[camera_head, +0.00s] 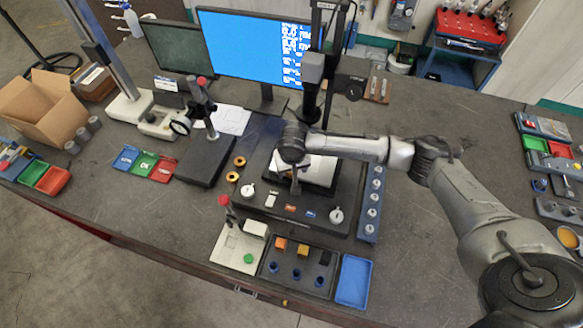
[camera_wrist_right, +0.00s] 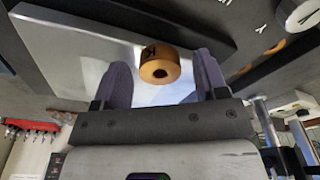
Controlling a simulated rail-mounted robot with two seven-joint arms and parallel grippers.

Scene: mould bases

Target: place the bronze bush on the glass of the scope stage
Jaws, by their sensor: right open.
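The bronze bush (camera_wrist_right: 160,66) shows in the right wrist view as a short orange-brown cylinder with a dark hole and a dark mark on its side. It is on or just over the pale glass (camera_wrist_right: 85,62) of the scope stage. My right gripper (camera_wrist_right: 164,78) is open, with one finger on each side of the bush and visible gaps between. In the head view my right gripper (camera_head: 296,184) is over the glass (camera_head: 318,172) of the scope stage (camera_head: 342,192) and hides the bush. My left gripper is not in view.
Two similar bronze rings (camera_head: 239,161) lie left of the stage. A black stand with a magnifier (camera_head: 205,160) is further left. A tray with coloured blocks (camera_head: 298,268) and a blue tray (camera_head: 354,281) are in front. A blue rack of pegs (camera_head: 371,205) stands right.

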